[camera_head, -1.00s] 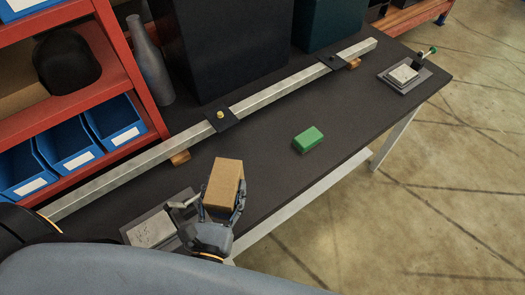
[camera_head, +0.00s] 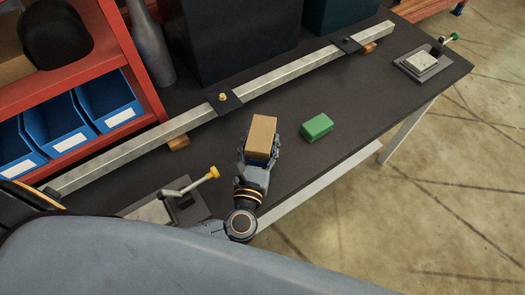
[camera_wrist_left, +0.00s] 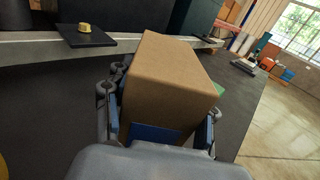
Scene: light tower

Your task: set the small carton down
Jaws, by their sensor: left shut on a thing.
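The small carton (camera_head: 262,137) is a plain brown box. My left gripper (camera_head: 259,155) is shut on it, with a finger on each side. In the left wrist view the carton (camera_wrist_left: 168,82) fills the middle, between the fingers of my left gripper (camera_wrist_left: 160,125). The carton is over the dark workbench top (camera_head: 345,165), left of the green block. I cannot tell whether its underside touches the bench. My right gripper is not in view.
A green block (camera_head: 316,127) lies just right of the carton. A long metal bar (camera_head: 290,74) with clamp plates runs behind. A yellow-knobbed lever fixture (camera_head: 190,187) stands at front left, and another fixture (camera_head: 423,63) at the far right. The bench between green block and right fixture is clear.

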